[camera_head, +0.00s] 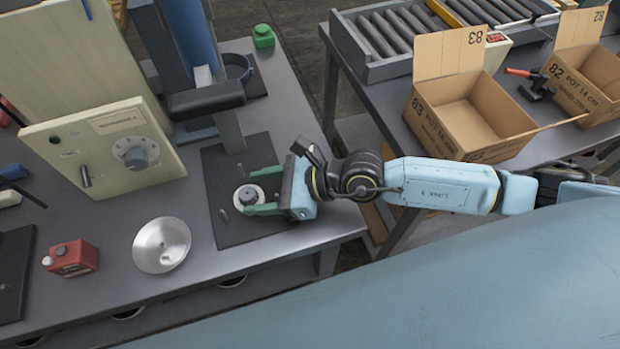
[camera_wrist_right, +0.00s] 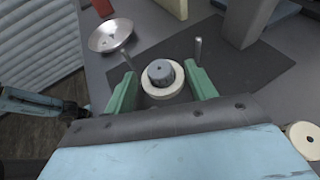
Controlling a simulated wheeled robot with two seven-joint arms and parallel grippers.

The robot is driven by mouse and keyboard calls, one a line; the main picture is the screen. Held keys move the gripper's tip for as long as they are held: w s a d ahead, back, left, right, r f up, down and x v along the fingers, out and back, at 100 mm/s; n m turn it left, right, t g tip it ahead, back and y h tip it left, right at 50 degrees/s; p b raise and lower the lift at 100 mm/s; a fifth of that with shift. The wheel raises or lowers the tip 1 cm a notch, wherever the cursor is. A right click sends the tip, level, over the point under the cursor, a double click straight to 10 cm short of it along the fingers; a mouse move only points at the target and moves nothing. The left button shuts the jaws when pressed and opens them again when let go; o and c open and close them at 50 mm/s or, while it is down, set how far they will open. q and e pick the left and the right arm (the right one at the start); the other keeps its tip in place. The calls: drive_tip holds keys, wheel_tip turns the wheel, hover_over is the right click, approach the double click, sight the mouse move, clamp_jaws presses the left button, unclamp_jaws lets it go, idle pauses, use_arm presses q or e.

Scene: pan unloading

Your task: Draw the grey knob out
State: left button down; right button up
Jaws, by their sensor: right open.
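A grey knob (camera_head: 246,195) on a round white base stands on a dark mat (camera_head: 228,160). My right gripper (camera_head: 251,193) comes in from the right with its green fingers spread, one on each side of the knob. In the right wrist view the knob (camera_wrist_right: 160,71) sits upright between the two fingers, its white base (camera_wrist_right: 166,97) below it. Gaps show beside the knob's grey top; whether a finger touches the base I cannot tell. Another grey knob (camera_head: 136,157) is on the upright cream panel (camera_head: 95,150). My left gripper is not in view.
Thin metal pins (camera_wrist_right: 198,48) stand close to the fingers. A steel bowl (camera_head: 161,245) and a red container (camera_head: 72,258) lie to the left. A grey column (camera_head: 229,128) rises behind the knob. Cardboard boxes (camera_head: 455,115) stand on the right table.

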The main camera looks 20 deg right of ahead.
drive_tip(key=b+v, duration=0.2)
drive_tip(key=v, duration=0.8)
drive_tip(key=shift+d, duration=0.1)
drive_tip(key=shift+v, duration=0.85)
drive_tip(key=shift+r, duration=0.15)
